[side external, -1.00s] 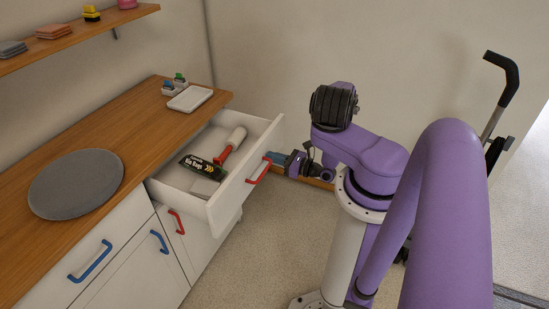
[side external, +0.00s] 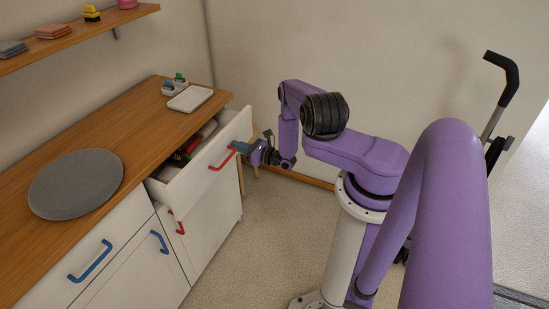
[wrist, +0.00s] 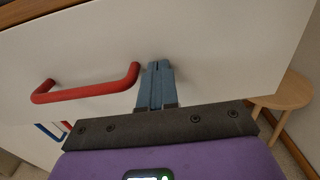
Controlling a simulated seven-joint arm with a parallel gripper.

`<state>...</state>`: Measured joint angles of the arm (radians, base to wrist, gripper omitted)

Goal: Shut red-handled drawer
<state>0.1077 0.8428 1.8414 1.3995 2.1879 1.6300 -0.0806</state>
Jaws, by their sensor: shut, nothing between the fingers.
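The red-handled drawer (side external: 203,168) is partly open under the wooden worktop, with a gap at its top showing items inside. Its red handle (side external: 222,159) is on the white front, and the handle also shows in the wrist view (wrist: 88,86). My gripper (side external: 238,147) is shut and empty. Its blue fingertips (wrist: 156,68) are at the white drawer front, just right of the handle's right end in the wrist view, and appear to touch the front. A red and white roller and a dark package (side external: 184,156) lie inside the drawer, partly hidden by the front.
The worktop (side external: 125,128) carries a grey round mat (side external: 76,183) and a white tray (side external: 190,99). A cabinet door with another red handle (side external: 176,222) is below the drawer. A small wooden stool (wrist: 285,92) stands at right in the wrist view.

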